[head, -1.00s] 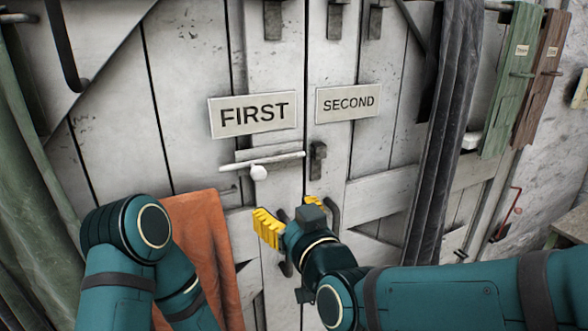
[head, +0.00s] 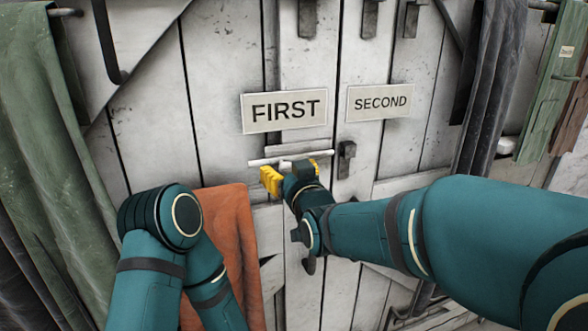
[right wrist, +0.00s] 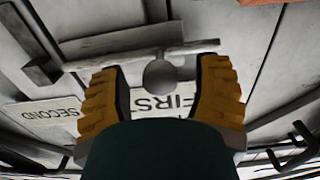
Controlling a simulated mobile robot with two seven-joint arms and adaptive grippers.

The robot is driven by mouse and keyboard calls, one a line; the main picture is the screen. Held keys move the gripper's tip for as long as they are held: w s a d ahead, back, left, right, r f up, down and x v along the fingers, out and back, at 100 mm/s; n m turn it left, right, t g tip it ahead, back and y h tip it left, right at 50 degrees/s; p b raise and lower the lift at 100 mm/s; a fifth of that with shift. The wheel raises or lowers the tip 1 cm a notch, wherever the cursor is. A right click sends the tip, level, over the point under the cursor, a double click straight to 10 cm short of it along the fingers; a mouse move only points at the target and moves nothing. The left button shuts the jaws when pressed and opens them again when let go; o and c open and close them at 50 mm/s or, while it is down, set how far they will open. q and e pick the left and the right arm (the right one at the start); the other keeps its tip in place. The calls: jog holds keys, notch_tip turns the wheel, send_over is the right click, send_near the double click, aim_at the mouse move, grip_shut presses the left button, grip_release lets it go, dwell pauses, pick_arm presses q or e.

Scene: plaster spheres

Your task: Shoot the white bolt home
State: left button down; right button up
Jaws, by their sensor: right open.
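The white bolt (head: 262,162) is a thin rod lying across the left door leaf, below the FIRST sign (head: 285,110). Its right end stops short of the dark keeper (head: 346,160) on the right leaf. My right gripper (head: 292,172) is open at the bolt and hides its round knob in the head view. In the right wrist view, which is upside down, the knob (right wrist: 160,75) sits between the spread yellow fingers, with gaps on both sides. The rod (right wrist: 140,57) crosses beyond the fingertips. My left arm shows at lower left; its gripper is not in view.
The SECOND sign (head: 380,102) is on the right leaf. An orange cloth (head: 228,240) hangs below and left of the bolt, behind my left arm. A green cloth (head: 40,130) hangs at the left and a dark cloth (head: 490,95) at the right.

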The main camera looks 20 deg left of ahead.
aim_at(309, 156)
jog(key=shift+w+a, duration=0.15)
jog(key=shift+w, duration=0.1)
grip_shut()
jog(key=shift+w+d+f+b, duration=0.1)
jog(key=shift+w+d+b, duration=0.2)
jog(key=shift+d+b, duration=0.1)
jog(key=w+d+b, duration=0.2)
jog(key=d, duration=0.1)
jog(key=w+d+b, duration=0.1)
jog(key=shift+d, duration=0.35)
jog(key=shift+a, duration=0.1)
